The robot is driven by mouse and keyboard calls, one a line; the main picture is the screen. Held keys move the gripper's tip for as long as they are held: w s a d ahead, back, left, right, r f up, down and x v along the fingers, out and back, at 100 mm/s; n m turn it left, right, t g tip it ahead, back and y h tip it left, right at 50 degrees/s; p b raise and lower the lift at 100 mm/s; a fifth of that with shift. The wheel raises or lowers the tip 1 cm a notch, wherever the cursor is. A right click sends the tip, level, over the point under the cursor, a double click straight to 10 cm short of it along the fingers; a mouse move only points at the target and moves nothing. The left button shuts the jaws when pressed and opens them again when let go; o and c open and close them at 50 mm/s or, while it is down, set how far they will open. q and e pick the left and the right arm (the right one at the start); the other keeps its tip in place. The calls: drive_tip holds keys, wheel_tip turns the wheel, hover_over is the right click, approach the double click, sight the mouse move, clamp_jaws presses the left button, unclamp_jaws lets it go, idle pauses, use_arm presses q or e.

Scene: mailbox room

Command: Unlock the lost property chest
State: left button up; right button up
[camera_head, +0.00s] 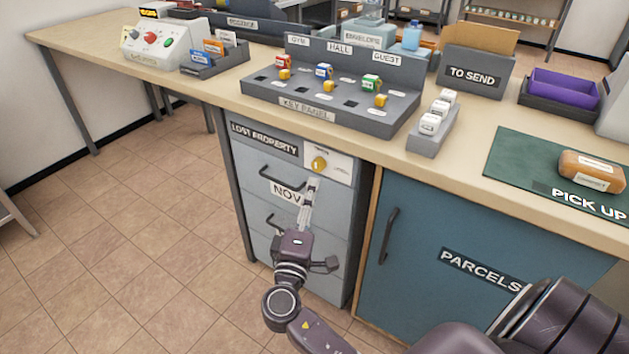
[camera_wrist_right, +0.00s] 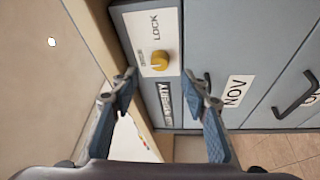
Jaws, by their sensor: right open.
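The lost property chest (camera_head: 240,160) is a grey drawer cabinet under the counter, with a "LOST PROPERTY" label and a drawer marked "NOV". A white plate with a yellow knob (camera_head: 319,163) sits at its top right. In the right wrist view the yellow knob (camera_wrist_right: 160,61) shows near the word "LOCK", ahead of and between the fingers. My right gripper (camera_head: 311,188) is in front of the chest, just below the knob in the head view. It is open and empty in the right wrist view (camera_wrist_right: 165,88), apart from the knob. My left gripper is not in view.
A grey key panel (camera_head: 308,108) with coloured keys stands on the counter above. A blue "PARCELS" door (camera_head: 440,240) is right of the chest. A green "PICK UP" mat (camera_head: 530,165) lies on the counter.

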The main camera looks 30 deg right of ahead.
drive_tip(key=v, duration=0.4)
idle(0.4)
